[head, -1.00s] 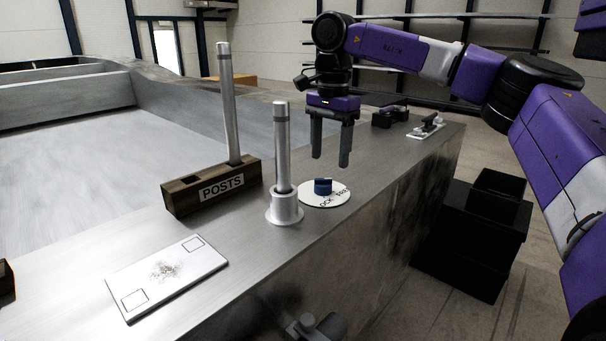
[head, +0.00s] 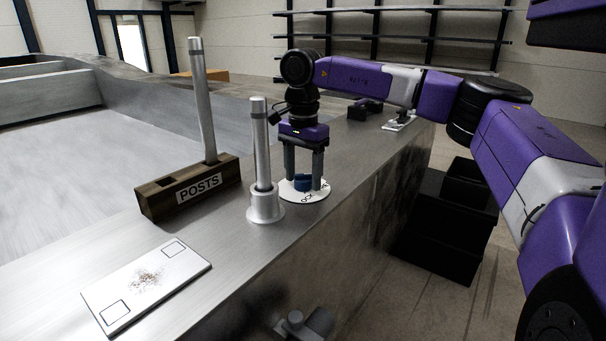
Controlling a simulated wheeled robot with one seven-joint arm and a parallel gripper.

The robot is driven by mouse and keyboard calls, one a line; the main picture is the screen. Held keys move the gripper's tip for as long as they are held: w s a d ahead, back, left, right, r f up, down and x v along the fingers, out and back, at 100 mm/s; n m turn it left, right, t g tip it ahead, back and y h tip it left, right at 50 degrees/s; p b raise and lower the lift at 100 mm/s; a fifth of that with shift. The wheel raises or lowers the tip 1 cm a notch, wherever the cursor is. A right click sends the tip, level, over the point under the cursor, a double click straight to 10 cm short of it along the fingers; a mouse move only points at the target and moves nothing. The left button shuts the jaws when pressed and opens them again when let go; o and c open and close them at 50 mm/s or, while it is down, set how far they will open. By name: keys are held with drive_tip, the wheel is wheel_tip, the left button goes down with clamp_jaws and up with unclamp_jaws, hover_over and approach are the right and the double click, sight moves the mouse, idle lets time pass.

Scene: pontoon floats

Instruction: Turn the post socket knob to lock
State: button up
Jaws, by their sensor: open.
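The plate lies on the metal ledge, right beside the post socket (head: 265,206). A metal post (head: 261,145) stands upright in that socket. My gripper (head: 303,184) points down over the dial, with one finger on each side of the knob. The fingers are open, and their tips are low, near the plate. I cannot tell whether either finger touches the knob.
A wooden block labelled POSTS (head: 190,190) holds another, slightly tilted post (head: 203,100). A white marked card (head: 147,281) lies at the front left. A black object (head: 364,110) and a white-based fitting (head: 400,122) stand farther along the ledge. Black boxes (head: 440,225) stand right of it.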

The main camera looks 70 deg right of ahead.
clamp_jaws()
drive_tip(key=shift+m, duration=0.3)
drive_tip(key=m, duration=0.8)
drive_tip(key=shift+d+m+b, duration=0.1)
drive_tip(key=shift+m+b, duration=0.3)
drive_tip(key=m, duration=0.4)
drive_tip(key=shift+m, duration=0.3)
drive_tip(key=shift+r+m+b, duration=0.1)
drive_tip(key=shift+m+b, duration=0.35)
drive_tip(key=shift+m, duration=1.75)
